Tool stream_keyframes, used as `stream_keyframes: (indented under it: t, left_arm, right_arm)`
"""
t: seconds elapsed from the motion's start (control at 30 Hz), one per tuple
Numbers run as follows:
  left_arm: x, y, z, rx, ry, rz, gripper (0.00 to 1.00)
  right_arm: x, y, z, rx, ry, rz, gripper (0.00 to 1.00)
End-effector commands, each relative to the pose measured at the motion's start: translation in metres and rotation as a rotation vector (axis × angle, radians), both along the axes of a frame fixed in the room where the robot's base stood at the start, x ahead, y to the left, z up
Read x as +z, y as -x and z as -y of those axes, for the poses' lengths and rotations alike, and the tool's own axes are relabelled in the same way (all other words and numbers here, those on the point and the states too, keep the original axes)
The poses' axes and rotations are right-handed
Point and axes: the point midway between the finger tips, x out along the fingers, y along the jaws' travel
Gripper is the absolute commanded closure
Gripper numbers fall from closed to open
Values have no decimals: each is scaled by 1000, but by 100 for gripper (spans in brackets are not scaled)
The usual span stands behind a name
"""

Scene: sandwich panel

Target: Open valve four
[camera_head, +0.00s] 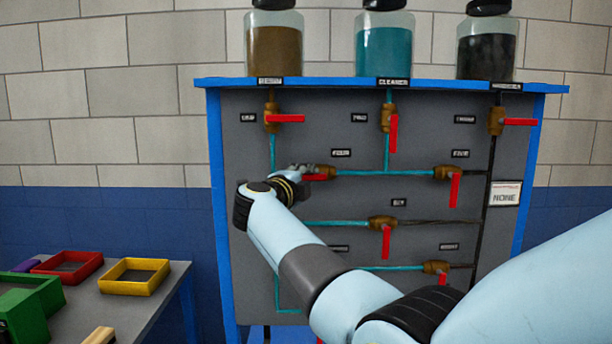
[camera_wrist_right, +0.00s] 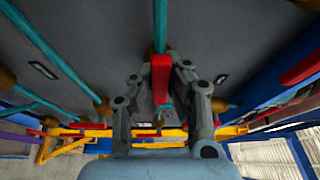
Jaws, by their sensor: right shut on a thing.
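Valve four (camera_head: 328,172) is a brass valve under a small label that seems to read FOUR (camera_head: 340,152), on the grey panel in the head view. Its red handle (camera_head: 314,178) points left, roughly level, in line with the teal pipe to its right. My right gripper (camera_head: 305,172) reaches the handle from the left side and is shut on it. In the right wrist view the red handle (camera_wrist_right: 160,78) stands between the two fingers of my right gripper (camera_wrist_right: 160,85). The fingers hide part of the handle. My left gripper is not in view.
Other red-handled valves sit close by, such as valve five (camera_head: 445,173) and the one below (camera_head: 382,222). Three jars stand on the blue top shelf (camera_head: 330,83). A side table (camera_head: 120,305) with a yellow tray (camera_head: 135,290) and a red tray (camera_head: 95,262) is at left.

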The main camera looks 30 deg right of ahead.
Motion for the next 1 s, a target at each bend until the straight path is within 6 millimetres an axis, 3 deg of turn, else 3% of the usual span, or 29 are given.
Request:
stream_keyframes:
  t: [0.03, 0.67, 0.7, 0.87, 1.0]
  left_arm:
    - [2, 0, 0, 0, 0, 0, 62]
    - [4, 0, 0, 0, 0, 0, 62]
    - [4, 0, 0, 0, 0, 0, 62]
    - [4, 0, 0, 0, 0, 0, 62]
    - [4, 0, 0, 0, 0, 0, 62]
  right_arm:
    - [-8, 2, -1, -2, -24, -3, 100]
    - [-8, 2, -2, -2, -65, 21, 100]
    - [-8, 2, -2, -2, -65, 21, 85]
    - [-5, 1, -1, -1, -61, 23, 64]
    - [-3, 1, -1, 0, -59, 27, 62]
